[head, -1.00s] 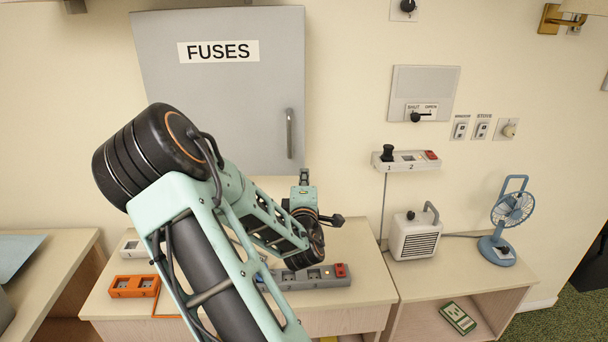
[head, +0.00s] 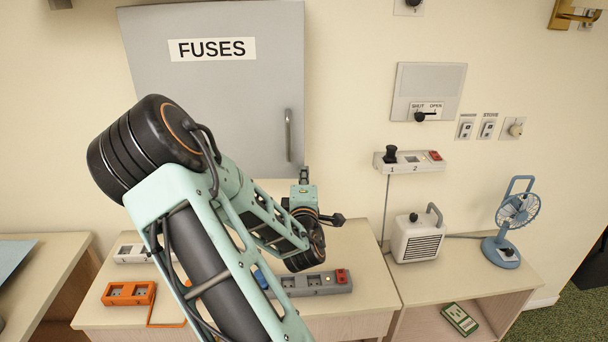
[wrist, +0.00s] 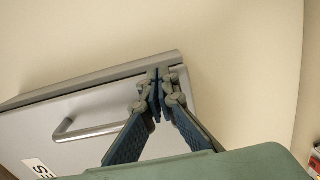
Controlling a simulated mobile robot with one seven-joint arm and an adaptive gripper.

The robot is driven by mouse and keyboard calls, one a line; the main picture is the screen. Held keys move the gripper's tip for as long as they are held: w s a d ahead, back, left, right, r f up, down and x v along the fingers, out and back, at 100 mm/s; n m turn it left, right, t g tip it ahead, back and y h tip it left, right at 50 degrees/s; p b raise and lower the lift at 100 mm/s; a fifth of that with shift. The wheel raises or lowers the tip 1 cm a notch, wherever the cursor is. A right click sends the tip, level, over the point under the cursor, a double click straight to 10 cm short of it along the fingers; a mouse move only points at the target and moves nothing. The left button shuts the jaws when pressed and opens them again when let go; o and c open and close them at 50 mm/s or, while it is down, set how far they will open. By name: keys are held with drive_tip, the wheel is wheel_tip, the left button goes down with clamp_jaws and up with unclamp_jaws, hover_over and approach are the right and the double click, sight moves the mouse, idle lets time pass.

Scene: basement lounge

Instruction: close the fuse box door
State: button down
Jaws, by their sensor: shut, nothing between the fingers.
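The grey fuse box door (head: 255,115), labelled FUSES, is on the wall at upper left in the head view. Its upright bar handle (head: 288,135) is near the right edge. The wrist view shows the door (wrist: 95,110) tilted, with the handle (wrist: 88,132) and part of the label. A grey band runs along the door's edge there; I cannot tell how far the door stands from its frame. My gripper (head: 304,174) is shut and empty at the door's lower right corner. In the wrist view, its fingertips (wrist: 157,78) overlap that corner; contact is unclear.
Below are a desk (head: 345,265) with a grey power strip (head: 315,284) and an orange socket block (head: 128,293). To the right are a small heater (head: 417,238), a blue fan (head: 510,225), a wall switch strip (head: 408,160) and a shut/open panel (head: 430,85).

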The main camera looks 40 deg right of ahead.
drive_tip(key=shift+r+b+x, duration=0.2)
drive_tip(key=shift+b+x, duration=0.25)
drive_tip(key=shift+x, duration=0.85)
drive_tip(key=shift+r+b+x, duration=0.15)
drive_tip(key=shift+b+x, duration=0.25)
drive_tip(key=shift+x, duration=0.9)
drive_tip(key=shift+s+d, duration=0.15)
drive_tip(key=shift+s, duration=0.1)
